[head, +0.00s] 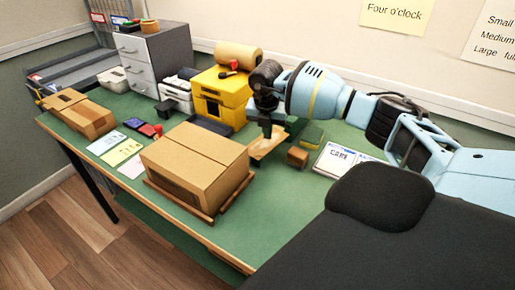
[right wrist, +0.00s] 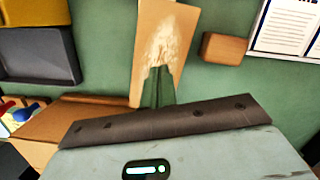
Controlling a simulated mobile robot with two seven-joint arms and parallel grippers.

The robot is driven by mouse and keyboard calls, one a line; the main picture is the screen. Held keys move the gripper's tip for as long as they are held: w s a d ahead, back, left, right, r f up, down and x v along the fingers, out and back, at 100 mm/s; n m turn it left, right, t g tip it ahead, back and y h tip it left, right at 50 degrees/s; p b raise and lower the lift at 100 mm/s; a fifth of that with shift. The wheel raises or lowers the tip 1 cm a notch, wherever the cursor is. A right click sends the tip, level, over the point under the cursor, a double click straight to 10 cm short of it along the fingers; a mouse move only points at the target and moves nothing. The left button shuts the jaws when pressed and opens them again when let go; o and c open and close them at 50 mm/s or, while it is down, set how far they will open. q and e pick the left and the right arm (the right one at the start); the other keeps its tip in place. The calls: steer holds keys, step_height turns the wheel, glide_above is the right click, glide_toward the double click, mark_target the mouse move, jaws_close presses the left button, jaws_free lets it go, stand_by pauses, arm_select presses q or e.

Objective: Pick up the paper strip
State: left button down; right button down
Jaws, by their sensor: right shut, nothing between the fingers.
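A tan strip, which looks like the paper strip (head: 260,150), lies on the green table just right of the large cardboard box. In the right wrist view the strip (right wrist: 151,30) has a pale frayed-looking patch in its middle. My right gripper (head: 267,135) points down over the strip, shut and empty. Its fingertips (right wrist: 160,72) overlap the strip's lower part in the right wrist view; I cannot tell whether they touch it. My left gripper is not in view.
The cardboard box (head: 195,158) stands close left of the strip. A small brown block (head: 297,157) and a printed sheet (head: 335,158) lie to its right. A yellow box (head: 218,97) with a brown roll stands behind.

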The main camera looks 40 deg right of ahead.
steer(key=s+a, duration=0.6)
steer(key=a, duration=0.3)
steer(key=shift+f, duration=0.1)
